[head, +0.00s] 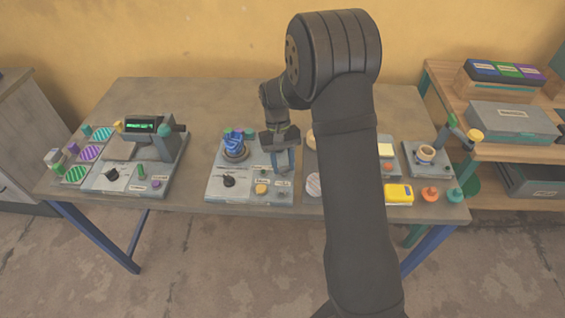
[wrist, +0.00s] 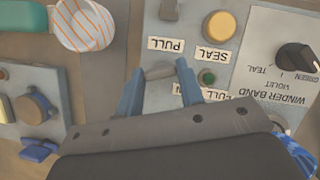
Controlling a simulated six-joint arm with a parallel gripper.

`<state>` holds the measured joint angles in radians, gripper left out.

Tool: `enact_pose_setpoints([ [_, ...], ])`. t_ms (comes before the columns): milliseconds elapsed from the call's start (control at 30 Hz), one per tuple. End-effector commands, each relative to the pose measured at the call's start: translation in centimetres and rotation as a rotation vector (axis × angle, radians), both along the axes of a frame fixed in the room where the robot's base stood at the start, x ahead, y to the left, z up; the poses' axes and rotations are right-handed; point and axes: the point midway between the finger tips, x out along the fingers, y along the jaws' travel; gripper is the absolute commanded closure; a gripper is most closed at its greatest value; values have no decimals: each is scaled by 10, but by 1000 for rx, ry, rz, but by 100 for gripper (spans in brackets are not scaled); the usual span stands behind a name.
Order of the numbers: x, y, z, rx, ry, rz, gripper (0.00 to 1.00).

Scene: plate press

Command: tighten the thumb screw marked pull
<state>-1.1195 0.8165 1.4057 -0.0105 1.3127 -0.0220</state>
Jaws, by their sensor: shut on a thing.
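My gripper (wrist: 160,74) has its two blue fingers on either side of a small grey thumb screw (wrist: 159,71). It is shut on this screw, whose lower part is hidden. The PULL label (wrist: 172,45) reads upside down just above the fingertips in the wrist view. I cannot tell for sure which of the two the label marks. In the head view my gripper (head: 284,172) reaches down onto the right part of the middle panel (head: 215,192).
A yellow SEAL button (wrist: 220,25), a green button (wrist: 207,77) and a black selector knob (wrist: 297,57) are close by. A striped round piece (wrist: 84,25) lies left of the panel. A blue coil-like part (head: 234,141) stands at the panel's back.

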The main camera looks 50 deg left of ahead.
Motion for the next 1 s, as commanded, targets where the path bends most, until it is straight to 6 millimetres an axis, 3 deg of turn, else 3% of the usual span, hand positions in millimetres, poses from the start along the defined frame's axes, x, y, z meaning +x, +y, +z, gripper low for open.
enact_pose_setpoints([
  [500,2,-1,0,1,0,-324,88],
  [1000,2,-1,0,2,-1,-378,88],
])
